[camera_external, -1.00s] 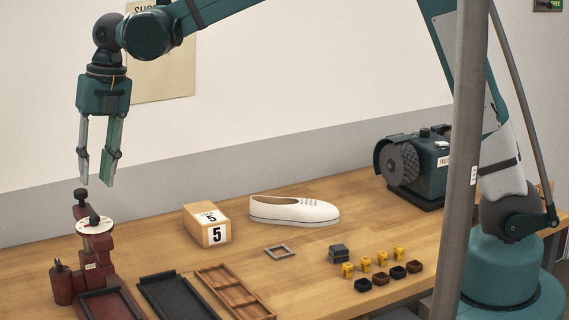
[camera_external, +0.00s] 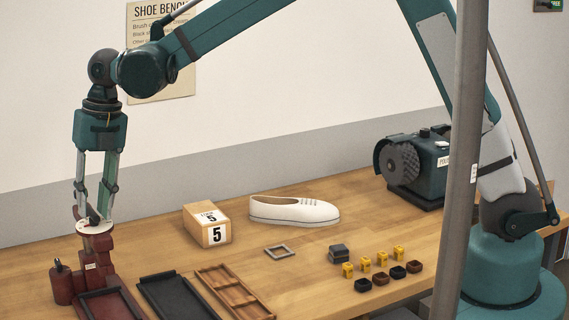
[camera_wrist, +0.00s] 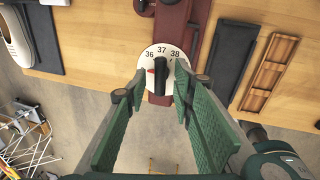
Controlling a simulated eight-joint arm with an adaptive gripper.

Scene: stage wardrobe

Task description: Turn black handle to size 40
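The black handle (camera_wrist: 160,72) sits on a white dial (camera_wrist: 147,55) marked with sizes; 36, 37 and 38 are readable in the wrist view, and a red mark shows at the handle's left. The handle points roughly toward 37. The dial (camera_external: 82,229) is mounted on a dark red device (camera_external: 98,262) at the table's left. My gripper (camera_wrist: 168,88) is open, with one finger on each side of the handle and a gap on both sides. In the external view my gripper (camera_external: 92,212) reaches down to the dial. The rest of the scale is hidden by the fingers.
A black tray (camera_external: 150,287) and a wooden compartment tray (camera_external: 212,277) lie right of the device. A box marked 5 (camera_external: 216,236), a white shoe (camera_external: 295,212) and a polishing machine (camera_external: 428,170) stand farther back.

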